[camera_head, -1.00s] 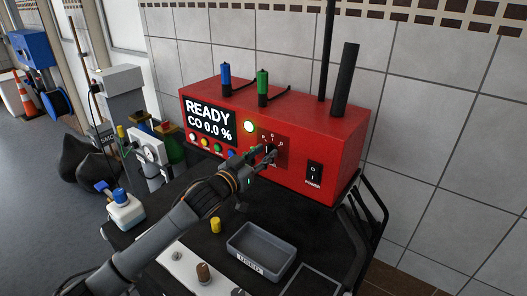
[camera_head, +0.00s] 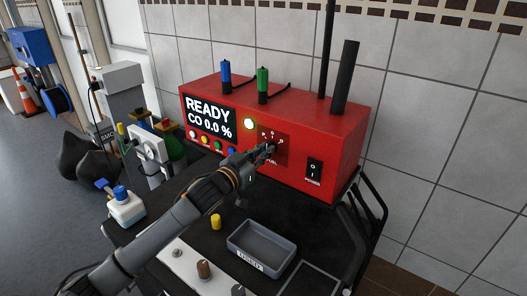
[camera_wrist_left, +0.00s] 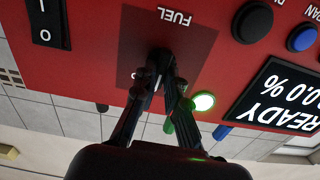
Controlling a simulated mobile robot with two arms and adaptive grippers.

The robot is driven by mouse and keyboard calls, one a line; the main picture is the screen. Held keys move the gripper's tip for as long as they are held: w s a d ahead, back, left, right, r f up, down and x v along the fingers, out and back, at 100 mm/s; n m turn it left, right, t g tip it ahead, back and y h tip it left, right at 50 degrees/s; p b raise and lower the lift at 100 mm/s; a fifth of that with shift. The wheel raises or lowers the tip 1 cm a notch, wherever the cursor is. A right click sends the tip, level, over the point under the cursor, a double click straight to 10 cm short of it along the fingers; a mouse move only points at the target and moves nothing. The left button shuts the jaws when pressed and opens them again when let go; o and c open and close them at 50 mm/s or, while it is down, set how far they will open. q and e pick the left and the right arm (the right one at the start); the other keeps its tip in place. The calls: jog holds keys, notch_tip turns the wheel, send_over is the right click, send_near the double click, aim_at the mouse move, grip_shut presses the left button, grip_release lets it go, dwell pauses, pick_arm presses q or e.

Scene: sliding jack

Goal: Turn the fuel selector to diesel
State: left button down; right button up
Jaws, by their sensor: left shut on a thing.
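The fuel selector (camera_wrist_left: 160,60) is a dark knob on a darker red FUEL panel on the front of the red analyser box (camera_head: 335,140). The panel's small letters are partly hidden by my gripper, and I cannot tell which one the knob points to. My left gripper (camera_head: 268,149) reaches the panel from the front left. In the left wrist view, where the picture is upside down, both fingers (camera_wrist_left: 160,78) are closed around the knob. My right gripper is not in view.
A black power switch (camera_head: 314,172) is right of the FUEL panel. A lit round lamp (camera_head: 249,125), the READY display (camera_head: 209,119) and several coloured buttons are to its left. A grey tray (camera_head: 262,249) and a yellow cap (camera_head: 216,222) sit on the black cart top below.

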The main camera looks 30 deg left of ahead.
pick_arm(q)
jog(key=m+p, duration=0.1)
jog(key=m, duration=0.8)
jog(key=shift+d+f+p, duration=0.1)
jog(key=shift+d+p, duration=0.05)
jog(key=shift+p, duration=0.25)
jog(key=shift+m, duration=0.3)
jog(key=c, duration=1.4)
grip_release()
jog(key=s, duration=0.4)
jog(key=s+a, duration=0.1)
jog(key=s, duration=0.7)
jog(key=shift+a, duration=0.35)
